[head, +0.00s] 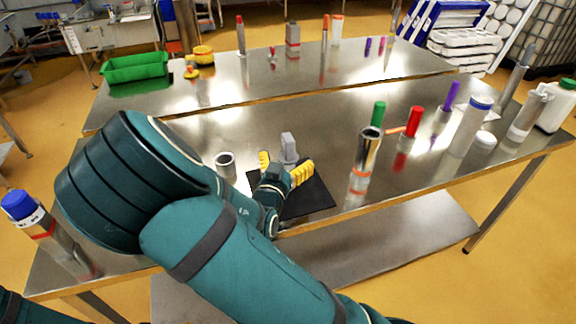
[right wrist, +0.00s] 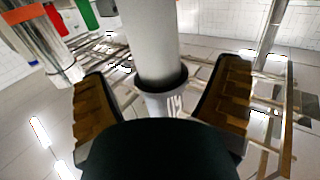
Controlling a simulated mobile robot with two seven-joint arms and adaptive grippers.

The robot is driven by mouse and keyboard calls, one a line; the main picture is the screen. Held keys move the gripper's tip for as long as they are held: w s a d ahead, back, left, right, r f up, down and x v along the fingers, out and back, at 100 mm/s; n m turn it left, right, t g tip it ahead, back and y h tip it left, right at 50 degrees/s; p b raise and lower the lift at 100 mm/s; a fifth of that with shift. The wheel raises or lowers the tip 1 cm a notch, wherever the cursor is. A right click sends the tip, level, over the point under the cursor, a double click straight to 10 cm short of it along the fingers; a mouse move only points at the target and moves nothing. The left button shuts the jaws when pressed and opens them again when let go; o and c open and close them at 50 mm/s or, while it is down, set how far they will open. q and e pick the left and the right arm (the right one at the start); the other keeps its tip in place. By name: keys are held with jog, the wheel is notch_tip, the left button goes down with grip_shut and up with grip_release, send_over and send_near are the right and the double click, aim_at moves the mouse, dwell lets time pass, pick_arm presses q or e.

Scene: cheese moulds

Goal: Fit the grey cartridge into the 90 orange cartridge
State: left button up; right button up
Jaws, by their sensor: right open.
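A grey cartridge (head: 288,146) stands upright on a dark mat on the steel table. In the right wrist view a pale grey cylinder (right wrist: 156,40) with a dark ring low on it stands between my fingers. My right gripper (head: 286,172) is open, with yellow fingers spread at either side of the grey cartridge. The same gripper shows in the right wrist view (right wrist: 162,105), with gaps to the cylinder. A shiny metal cylinder with an orange band at its base (head: 358,173) stands upright to the right; I cannot read any number on it. My left gripper is out of view.
A short metal cup (head: 225,165) stands left of the mat (head: 312,199). Green (head: 378,113) and red (head: 413,121) cylinders stand behind and right of the orange-banded one. Several bottles and tubes line the right end. The table between mat and orange-banded cylinder is clear.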

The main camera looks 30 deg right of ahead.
jog(key=shift+w+d, duration=0.35)
jog(key=shift+d, duration=0.05)
jog(key=c, duration=1.4)
